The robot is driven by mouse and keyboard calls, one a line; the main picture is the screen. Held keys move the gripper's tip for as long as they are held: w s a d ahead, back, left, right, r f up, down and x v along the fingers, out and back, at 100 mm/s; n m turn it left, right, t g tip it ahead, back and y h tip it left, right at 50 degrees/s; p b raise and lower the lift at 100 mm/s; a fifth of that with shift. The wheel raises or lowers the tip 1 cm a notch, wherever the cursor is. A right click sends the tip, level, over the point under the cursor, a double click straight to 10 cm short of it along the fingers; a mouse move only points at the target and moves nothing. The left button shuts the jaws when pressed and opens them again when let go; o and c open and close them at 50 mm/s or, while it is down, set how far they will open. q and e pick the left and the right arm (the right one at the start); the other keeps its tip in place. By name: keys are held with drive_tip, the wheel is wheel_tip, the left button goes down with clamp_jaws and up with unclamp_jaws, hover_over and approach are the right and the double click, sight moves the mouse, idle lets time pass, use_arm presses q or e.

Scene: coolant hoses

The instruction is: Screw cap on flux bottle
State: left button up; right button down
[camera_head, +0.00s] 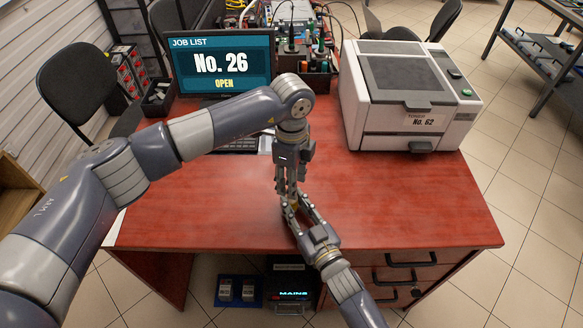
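My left gripper (290,193) points straight down over the front middle of the red desk (400,205). My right gripper (296,207) reaches in from the lower right, low over the desk, with its two fingers apart around the spot below the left fingertips. A small yellowish patch (294,206) shows between the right fingers; it may be part of the flux bottle, but it is mostly hidden. I cannot make out the cap, nor whether either gripper holds something.
A monitor (222,62) reading "No. 26 OPEN" and a keyboard (240,146) stand behind my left arm. A grey-white machine (408,95) labelled No. 62 stands at the back right. Tool holders (305,75) are at the back. The desk's left and right front areas are clear.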

use_arm(q)
drive_tip(key=shift+f, duration=1.4)
drive_tip(key=shift+c, duration=0.2)
clamp_jaws()
drive_tip(key=m, duration=0.9)
drive_tip(key=shift+m, duration=0.4)
drive_tip(key=m, duration=0.5)
drive_tip(key=shift+m, duration=0.3)
drive_tip(key=m, duration=0.5)
